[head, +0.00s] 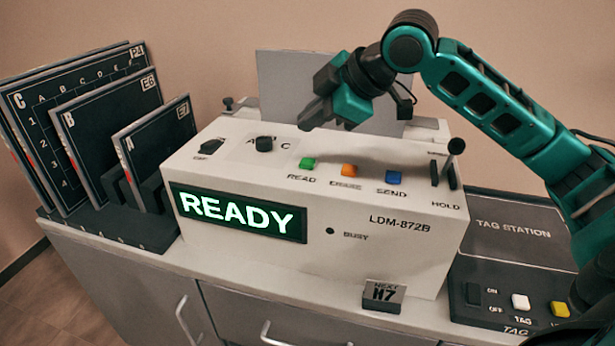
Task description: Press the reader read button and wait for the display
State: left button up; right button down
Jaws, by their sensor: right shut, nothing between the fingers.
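The reader (345,240) is a pale box labelled LDM-872B on a cabinet. Its display (238,213) on the front shows READY in bright letters. The green READ button (307,164) is on the sloping top, left of an orange ERASE button (348,170) and a blue SEND button (394,177). My right gripper (306,124) is shut and empty. It hangs above and behind the READ button, apart from it, with its tips pointing down and left. The BUSY lamp (330,231) looks dark. My left gripper is not in view.
A rack (105,228) with dark lettered plates A, B and C stands at the left. A HOLD lever (454,150) rises at the reader's right. The TAG STATION (510,240) is further right. A small NEXT N7 block (384,296) stands in front of the reader.

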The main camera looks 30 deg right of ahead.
aim_at(312, 163)
notch_tip(312, 163, down, 2)
jog(key=shift+f+b, duration=0.25)
jog(key=shift+b, duration=0.6)
jog(key=shift+f, duration=0.4)
jog(key=shift+f+b, duration=0.35)
jog(key=shift+f, duration=0.15)
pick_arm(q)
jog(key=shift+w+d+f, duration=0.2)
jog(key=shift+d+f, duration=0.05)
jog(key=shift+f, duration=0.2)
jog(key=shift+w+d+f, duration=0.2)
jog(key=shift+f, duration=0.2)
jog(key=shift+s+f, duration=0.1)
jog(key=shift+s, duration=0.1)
pick_arm(e)
jog(key=shift+f, duration=0.15)
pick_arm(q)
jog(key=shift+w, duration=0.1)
pick_arm(e)
jog(key=shift+f, duration=0.3)
